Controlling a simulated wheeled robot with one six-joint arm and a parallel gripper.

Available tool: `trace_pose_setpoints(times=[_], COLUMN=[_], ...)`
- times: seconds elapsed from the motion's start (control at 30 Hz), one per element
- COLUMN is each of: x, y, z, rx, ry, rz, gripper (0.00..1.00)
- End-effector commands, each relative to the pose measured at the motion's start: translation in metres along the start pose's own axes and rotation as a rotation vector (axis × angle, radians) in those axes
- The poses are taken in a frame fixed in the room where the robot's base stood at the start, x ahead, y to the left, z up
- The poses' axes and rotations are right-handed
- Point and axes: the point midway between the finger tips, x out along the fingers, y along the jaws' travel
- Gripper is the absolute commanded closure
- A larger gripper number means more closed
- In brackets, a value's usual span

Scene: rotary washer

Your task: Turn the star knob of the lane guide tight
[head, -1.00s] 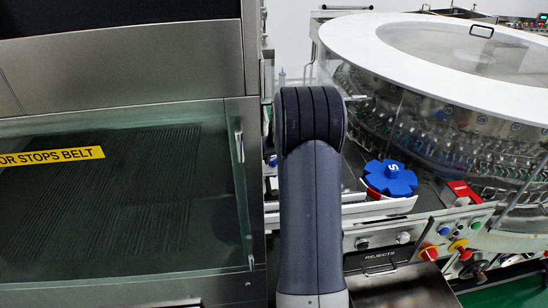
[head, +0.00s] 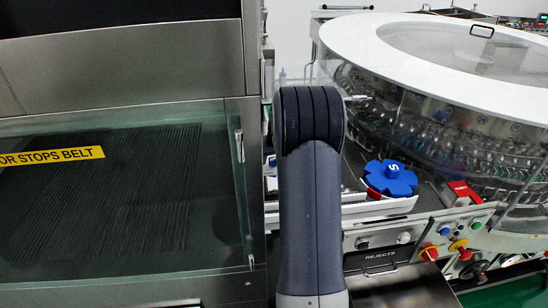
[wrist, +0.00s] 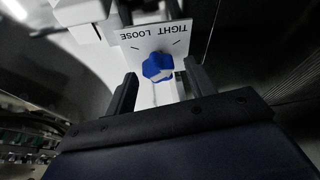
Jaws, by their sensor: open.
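In the wrist view, the small blue star knob (wrist: 158,67) sits below a white plate (wrist: 150,38) marked TIGHT and LOOSE, which reads upside down here. My gripper (wrist: 162,84) is open, with one dark finger to the left of the knob and one to the right. The knob lies between and just beyond the fingertips, with a gap on each side. In the head view my own arm stands in the middle and hides my gripper and the knob.
In the head view, a large blue star wheel (head: 390,178) marked S sits right of my arm. The round washer with its white rim (head: 350,40) fills the right. A control panel with coloured buttons (head: 458,245) is below it. A glass-covered belt housing (head: 120,200) stands left.

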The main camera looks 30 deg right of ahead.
Motion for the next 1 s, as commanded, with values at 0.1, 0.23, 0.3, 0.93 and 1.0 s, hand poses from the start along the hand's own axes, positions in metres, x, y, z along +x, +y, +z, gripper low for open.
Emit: trace_pose_setpoints(times=[0.1,0.23,0.3,0.93,1.0], x=[-0.011,-0.035,-0.05,-0.106,-0.106], y=[0.0,0.001,0.001,0.0,0.0], z=[-0.001,-0.001,-0.001,0.0,0.0], rx=[0.0,0.0,0.0,0.001,0.001], ry=[0.003,0.005,0.005,0.0,0.0], rz=[0.001,0.002,0.002,0.0,0.0], gripper=[0.48,0.48,0.48,0.48,0.48])
